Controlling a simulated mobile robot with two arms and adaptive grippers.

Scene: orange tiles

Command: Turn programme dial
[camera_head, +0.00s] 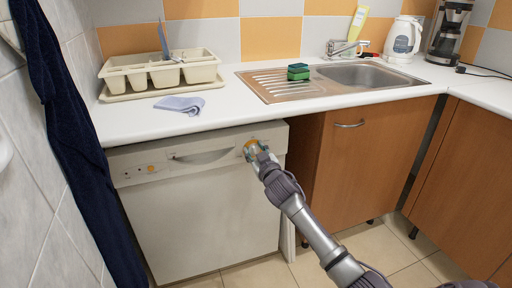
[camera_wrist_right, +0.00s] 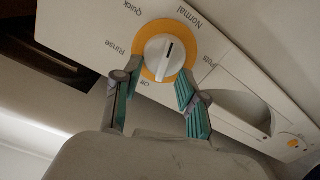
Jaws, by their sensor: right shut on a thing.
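The programme dial (camera_wrist_right: 157,57) is a round white knob with a dark pointer line, set in an orange ring on a white panel. In the right wrist view its line tilts up and to the right, roughly toward the word Normal. Quick, Rinse, Off and Pots are printed around it. My right gripper (camera_wrist_right: 160,76) is shut on the dial, with one teal fingertip on each side. In the head view my right gripper (camera_head: 257,152) reaches the right end of the control panel of the white dishwasher (camera_head: 203,205) and partly covers the dial. My left gripper is not in view.
The dishwasher stands under a white counter (camera_head: 130,125). A dark blue towel (camera_head: 80,140) hangs at its left. A wooden cupboard (camera_head: 368,160) is at its right. A dish rack (camera_head: 160,76), cloth (camera_head: 180,104) and sink (camera_head: 365,75) are on top.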

